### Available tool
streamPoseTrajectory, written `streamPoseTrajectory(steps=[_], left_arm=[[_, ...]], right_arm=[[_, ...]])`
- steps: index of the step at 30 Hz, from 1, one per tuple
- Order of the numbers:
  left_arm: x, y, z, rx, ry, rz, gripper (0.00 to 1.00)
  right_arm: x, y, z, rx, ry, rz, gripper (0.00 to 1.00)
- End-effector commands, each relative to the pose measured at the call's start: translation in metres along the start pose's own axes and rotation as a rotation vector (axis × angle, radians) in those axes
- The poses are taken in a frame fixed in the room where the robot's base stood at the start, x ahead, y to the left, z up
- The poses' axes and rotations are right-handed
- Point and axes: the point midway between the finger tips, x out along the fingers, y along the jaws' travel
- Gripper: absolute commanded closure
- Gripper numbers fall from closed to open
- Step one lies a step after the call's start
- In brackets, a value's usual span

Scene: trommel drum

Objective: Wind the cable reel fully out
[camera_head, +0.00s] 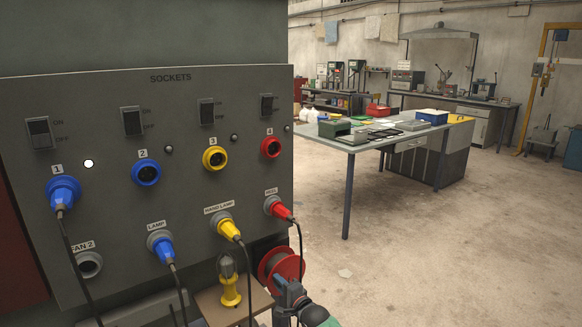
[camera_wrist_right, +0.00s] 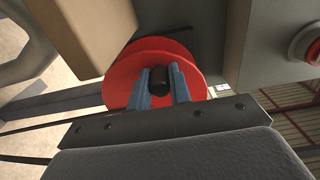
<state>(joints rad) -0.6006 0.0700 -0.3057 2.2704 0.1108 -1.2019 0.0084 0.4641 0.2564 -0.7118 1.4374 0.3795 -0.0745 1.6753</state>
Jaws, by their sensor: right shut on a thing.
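The red cable reel (camera_head: 291,266) hangs beside the lower right corner of the grey socket panel (camera_head: 110,105). In the right wrist view its red disc (camera_wrist_right: 122,72) fills the middle. My right gripper (camera_head: 283,284) is at the front of the reel. Its two blue-grey fingers are shut on a black crank knob (camera_wrist_right: 160,80) on the disc. The red plug (camera_head: 281,208) sits in the socket labelled REEL, and a dark cable runs down from it. My left gripper does not show.
A yellow hand lamp (camera_head: 229,288) stands on a brown shelf (camera_head: 212,312) left of the reel. Blue and yellow plugs with hanging cables cover the panel. A workbench (camera_head: 356,147) with trays stands farther right.

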Motion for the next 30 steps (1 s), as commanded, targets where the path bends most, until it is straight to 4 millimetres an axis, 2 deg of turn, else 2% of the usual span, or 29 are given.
streamPoseTrajectory(steps=[9, 14, 21, 30], left_arm=[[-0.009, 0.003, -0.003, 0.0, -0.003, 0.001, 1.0], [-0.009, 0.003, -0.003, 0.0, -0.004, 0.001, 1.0], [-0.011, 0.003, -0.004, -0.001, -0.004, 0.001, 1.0], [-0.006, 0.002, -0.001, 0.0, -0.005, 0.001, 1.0]], right_arm=[[0.0, -0.021, -0.013, -0.002, 0.001, -0.001, 0.93], [0.0, -0.024, -0.018, -0.002, 0.001, -0.001, 0.93], [0.0, -0.037, -0.034, -0.002, 0.001, -0.002, 0.93], [0.0, -0.04, -0.05, -0.003, 0.0, -0.002, 0.93]])
